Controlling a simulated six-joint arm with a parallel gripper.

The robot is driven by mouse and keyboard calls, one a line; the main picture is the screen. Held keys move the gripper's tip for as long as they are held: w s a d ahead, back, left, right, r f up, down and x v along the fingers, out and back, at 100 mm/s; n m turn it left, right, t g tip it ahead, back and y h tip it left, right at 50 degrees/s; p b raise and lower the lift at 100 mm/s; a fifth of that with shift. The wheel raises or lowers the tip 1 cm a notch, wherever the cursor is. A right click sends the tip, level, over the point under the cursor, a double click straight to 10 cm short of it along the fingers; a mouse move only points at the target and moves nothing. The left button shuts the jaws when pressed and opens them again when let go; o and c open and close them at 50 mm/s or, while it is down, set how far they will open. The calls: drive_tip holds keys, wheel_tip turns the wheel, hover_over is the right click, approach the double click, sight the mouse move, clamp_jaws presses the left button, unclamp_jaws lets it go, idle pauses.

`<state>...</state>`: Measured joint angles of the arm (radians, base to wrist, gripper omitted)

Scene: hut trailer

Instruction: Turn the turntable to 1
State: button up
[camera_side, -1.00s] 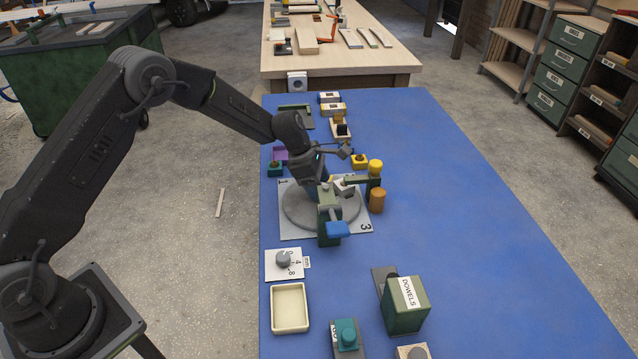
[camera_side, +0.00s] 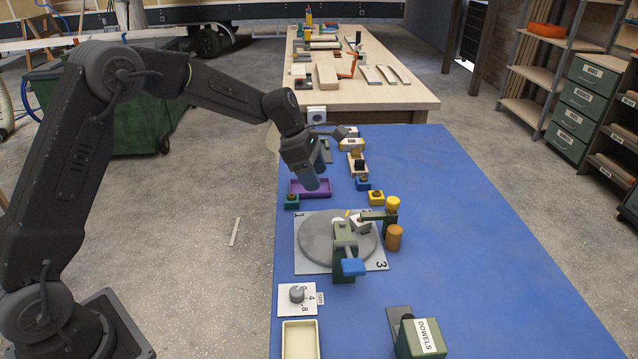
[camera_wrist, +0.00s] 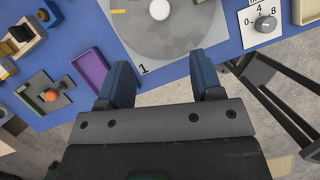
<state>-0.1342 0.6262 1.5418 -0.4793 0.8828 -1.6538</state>
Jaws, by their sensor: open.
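The turntable is a round grey disc (camera_side: 318,242) on a pale square plate (camera_side: 303,266) on the blue table; its plate shows a 1 at the back left corner and a 3 at the front right. A small white block (camera_side: 362,226) is at the disc's back right side. In the wrist view the disc (camera_wrist: 205,32) is at the top, with the printed 1 on the plate's near corner and a white round piece on the disc. My gripper (camera_side: 313,184) is open and empty, above the table behind the turntable's 1 corner; its spread fingers (camera_wrist: 163,68) show in the wrist view.
A purple tray (camera_side: 322,194) is behind, a dial (camera_side: 297,295) in front. The table's right side is clear.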

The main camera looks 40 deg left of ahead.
sight(337, 218)
drive_tip(key=shift+w, duration=0.1)
drive_tip(key=w+d+f+m+g, duration=0.1)
drive_tip(key=f+m, duration=0.1)
drive_tip(key=f, duration=0.2)
drive_tip(key=d+f+m, duration=0.2)
drive_tip(key=f, duration=0.2)
drive_tip(key=w+d+f+m+g, duration=0.1)
drive_tip(key=d+f+m, duration=0.1)
drive_tip(key=f+m, duration=0.1)
drive_tip(key=shift+w+f+g+h, duration=0.15)
drive_tip(key=shift+w+f, duration=0.05)
drive_tip(key=shift+f, duration=0.25)
drive_tip(key=shift+w+f+g+h, duration=0.15)
drive_tip(key=shift+f, duration=0.25)
drive_tip(key=shift+a, duration=0.1)
clamp_jaws()
